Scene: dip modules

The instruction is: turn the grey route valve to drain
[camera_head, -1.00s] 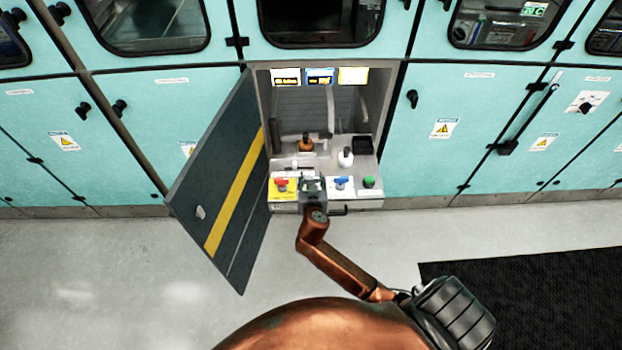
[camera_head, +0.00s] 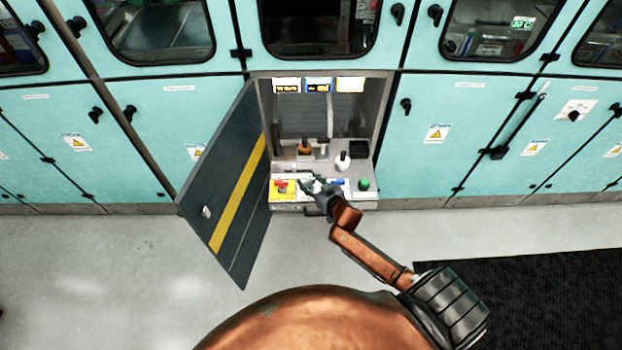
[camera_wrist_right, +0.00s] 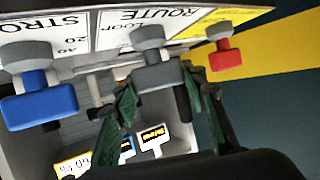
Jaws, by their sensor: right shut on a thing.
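The grey route valve (camera_wrist_right: 158,72) shows in the right wrist view, on the panel under the printed words ROUTE and LOOP. My right gripper (camera_wrist_right: 160,84) has its green fingers on either side of the grey handle and is shut on it. In the head view my right gripper (camera_head: 317,186) is at the front panel of the open cabinet bay and hides the valve. No drain marking can be read. My left gripper is not in view.
A red handle (camera_wrist_right: 222,58) and a blue handle (camera_wrist_right: 38,100) flank the grey valve. A green button (camera_head: 363,184) is to the right. The open dark door (camera_head: 225,190) bounds the left.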

